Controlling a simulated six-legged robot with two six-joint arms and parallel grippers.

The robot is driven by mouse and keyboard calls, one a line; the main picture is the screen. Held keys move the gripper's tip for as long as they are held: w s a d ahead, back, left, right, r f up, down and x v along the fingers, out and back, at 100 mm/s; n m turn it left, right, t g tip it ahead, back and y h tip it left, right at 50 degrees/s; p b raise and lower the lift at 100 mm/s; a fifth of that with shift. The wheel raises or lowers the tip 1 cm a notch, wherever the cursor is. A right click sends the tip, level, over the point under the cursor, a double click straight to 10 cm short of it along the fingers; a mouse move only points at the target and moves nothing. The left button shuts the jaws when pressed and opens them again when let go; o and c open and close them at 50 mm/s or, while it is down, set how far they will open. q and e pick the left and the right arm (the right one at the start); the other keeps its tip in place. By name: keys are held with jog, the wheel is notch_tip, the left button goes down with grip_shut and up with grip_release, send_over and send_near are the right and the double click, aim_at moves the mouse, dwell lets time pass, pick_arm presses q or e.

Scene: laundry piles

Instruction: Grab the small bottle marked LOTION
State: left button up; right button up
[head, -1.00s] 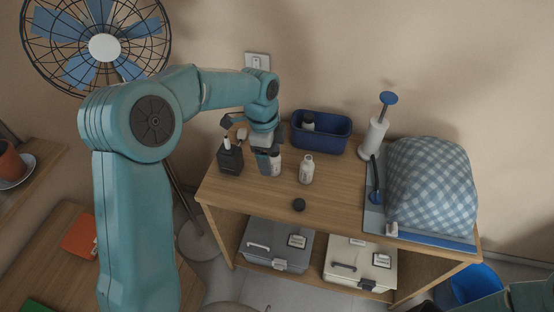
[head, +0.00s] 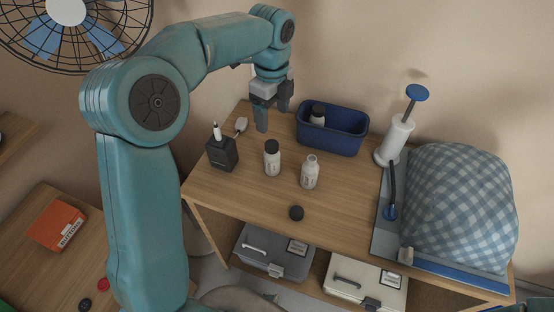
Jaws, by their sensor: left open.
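A small white bottle with a black cap (head: 272,160) stands upright on the wooden table. An uncapped white bottle (head: 310,173) stands to its right, and a loose black cap (head: 296,213) lies in front. A third dark-capped bottle (head: 318,116) is inside the blue bin (head: 342,143), its lower part hidden. The labels are too small to read, so I cannot tell which says LOTION. My left gripper (head: 273,112) is open and empty, pointing down behind the capped bottle, left of the bin. My right gripper is not in view.
A white pump (head: 395,140) and a checkered cloth bundle (head: 459,209) fill the right. Grey (head: 274,253) and cream (head: 364,285) boxes sit on the shelf below.

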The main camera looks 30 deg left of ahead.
aim_at(269, 144)
pick_arm(q)
jog(key=f, duration=1)
jog(key=shift+s+a, duration=0.15)
jog(key=shift+s, duration=0.25)
jog(key=shift+s+f, duration=0.1)
jog(key=shift+s, duration=0.05)
jog(key=f, duration=0.4)
jog(key=shift+d+f, duration=0.35)
jog(key=shift+f, duration=0.05)
jog(key=shift+a+f, duration=0.1)
jog(key=shift+f, duration=0.15)
jog(key=shift+c, duration=1.2)
jog(key=c, duration=0.9)
